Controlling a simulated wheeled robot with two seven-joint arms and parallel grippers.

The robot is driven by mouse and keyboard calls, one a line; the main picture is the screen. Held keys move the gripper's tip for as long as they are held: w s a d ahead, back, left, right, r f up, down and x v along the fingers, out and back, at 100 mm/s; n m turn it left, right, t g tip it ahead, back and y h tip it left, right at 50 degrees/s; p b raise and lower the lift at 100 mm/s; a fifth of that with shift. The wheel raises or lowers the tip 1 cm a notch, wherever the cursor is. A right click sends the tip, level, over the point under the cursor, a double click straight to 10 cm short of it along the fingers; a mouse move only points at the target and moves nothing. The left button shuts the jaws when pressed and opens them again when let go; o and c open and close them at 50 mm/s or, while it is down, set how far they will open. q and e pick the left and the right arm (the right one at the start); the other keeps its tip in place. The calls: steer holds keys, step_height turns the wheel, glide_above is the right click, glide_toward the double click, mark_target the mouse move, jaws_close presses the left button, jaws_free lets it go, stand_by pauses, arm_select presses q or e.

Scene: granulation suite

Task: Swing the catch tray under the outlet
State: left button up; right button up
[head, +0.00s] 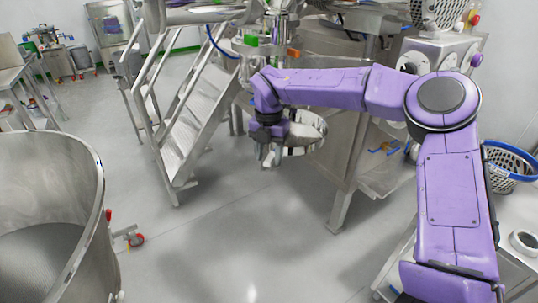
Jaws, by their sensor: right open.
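My right arm reaches in from the right and bends left across the steel machine. Its gripper (270,156) points down and is open, with nothing visible between its fingers. A shiny round steel dish, which looks like the catch tray (311,136), is just right of and behind the gripper. My wrist and forearm hide part of it, so I cannot tell whether the fingers touch its rim. Above my arm is steel pipework with green and orange parts (250,40); I cannot make out the outlet clearly. My left gripper is out of view.
Steel steps with handrails (190,130) stand left of the gripper. A large open steel vessel (95,225) on castors fills the lower left. The machine's steel frame (340,205) stands behind my arm. A blue-rimmed basket (510,165) is at right. The middle floor is clear.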

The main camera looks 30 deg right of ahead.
step_height(320, 180, up, 10)
steer(key=shift+b, duration=0.4)
